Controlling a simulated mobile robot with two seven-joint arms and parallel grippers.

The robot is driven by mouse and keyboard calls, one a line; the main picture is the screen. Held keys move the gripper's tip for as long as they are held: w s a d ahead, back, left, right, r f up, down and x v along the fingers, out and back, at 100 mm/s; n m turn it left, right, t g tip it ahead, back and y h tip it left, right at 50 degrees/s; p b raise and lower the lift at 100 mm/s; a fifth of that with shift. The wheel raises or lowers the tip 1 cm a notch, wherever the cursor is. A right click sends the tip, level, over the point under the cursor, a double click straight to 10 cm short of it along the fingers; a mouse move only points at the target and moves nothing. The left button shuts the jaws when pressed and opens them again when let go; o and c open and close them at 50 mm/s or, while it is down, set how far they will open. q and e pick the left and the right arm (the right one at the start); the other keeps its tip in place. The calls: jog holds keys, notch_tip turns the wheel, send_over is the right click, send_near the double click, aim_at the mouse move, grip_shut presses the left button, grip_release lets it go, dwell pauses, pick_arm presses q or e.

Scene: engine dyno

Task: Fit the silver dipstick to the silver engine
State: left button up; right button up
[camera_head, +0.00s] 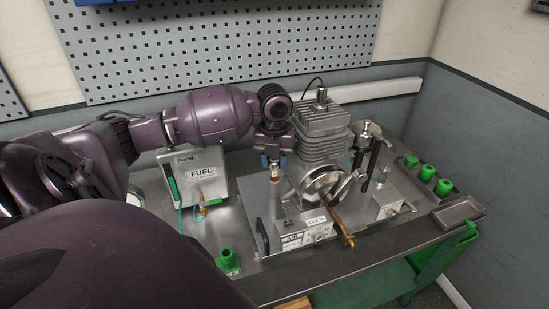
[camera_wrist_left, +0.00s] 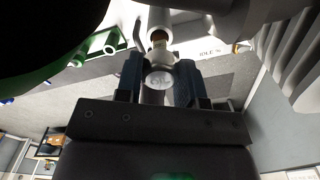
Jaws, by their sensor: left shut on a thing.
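The silver engine (camera_head: 322,140), with a finned cylinder and a flywheel, stands on a metal plate on the bench. My left gripper (camera_head: 274,161) points down just left of the cylinder, its blue fingers shut on the silver dipstick. A pale part with a brass band (camera_head: 274,173) shows right below the fingers, and a similar one (camera_wrist_left: 159,38) lies beyond the head in the wrist view. I cannot tell whether the dipstick is inside it. My right gripper is not in view.
A fuel box (camera_head: 198,174) stands left of the engine. A green holder (camera_head: 228,262) is at the front left. Several green cups (camera_head: 427,173) and a grey tray (camera_head: 459,212) are at the right.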

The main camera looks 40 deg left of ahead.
pick_arm(q)
jog(key=shift+s+f, duration=0.1)
jog(key=shift+f, duration=0.2)
jog(key=o, duration=1.5)
jog(key=shift+s+d+f, duration=0.1)
jog(key=shift+r, duration=3.7)
